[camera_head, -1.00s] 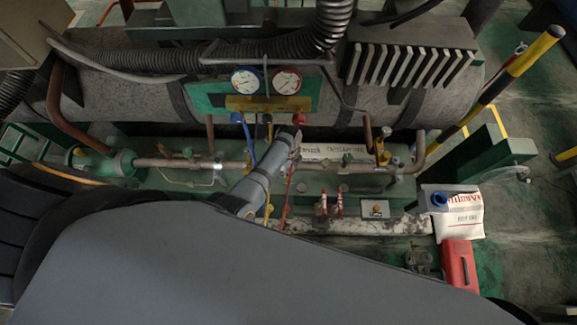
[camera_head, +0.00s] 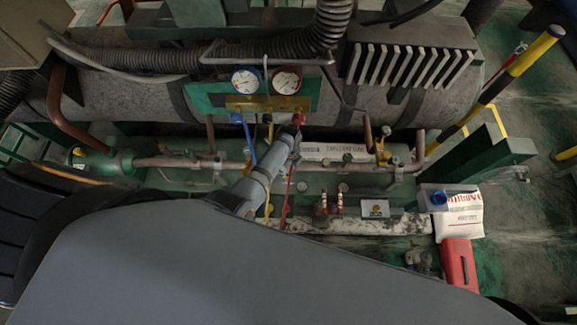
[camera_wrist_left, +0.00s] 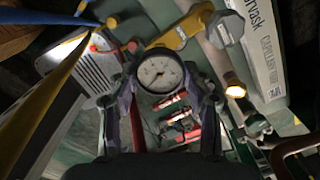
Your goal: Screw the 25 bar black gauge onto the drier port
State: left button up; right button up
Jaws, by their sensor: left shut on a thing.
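My left arm reaches in from the lower left and my left gripper (camera_head: 291,139) is over the pipe rail, below the red knob of the manifold. In the left wrist view, the left gripper (camera_wrist_left: 161,82) is shut on a round gauge (camera_wrist_left: 159,74) with a white dial and dark rim. The dial faces the camera and its print is too small to read. The gauge is not clear in the head view. I cannot make out the drier port; a green cylinder (camera_head: 97,164) sits at the left end of the pipe. My right gripper is not in view.
Two manifold gauges, blue (camera_head: 246,80) and red (camera_head: 286,80), stand behind, with blue, yellow and red hoses hanging near my arm. A yellow-handled part (camera_wrist_left: 181,30) is close to the held gauge. A white bag (camera_head: 463,214) and red container (camera_head: 459,264) are at right.

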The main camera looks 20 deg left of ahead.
pick_arm(q)
jog(key=shift+f+b, duration=0.6)
jog(key=shift+f, duration=0.25)
dwell(0.3)
jog(key=shift+r+m+p, duration=0.15)
jog(key=shift+m+p, duration=0.25)
jog(key=shift+m, duration=0.2)
jog(key=shift+m+p, duration=0.3)
jog(key=shift+m, duration=0.9)
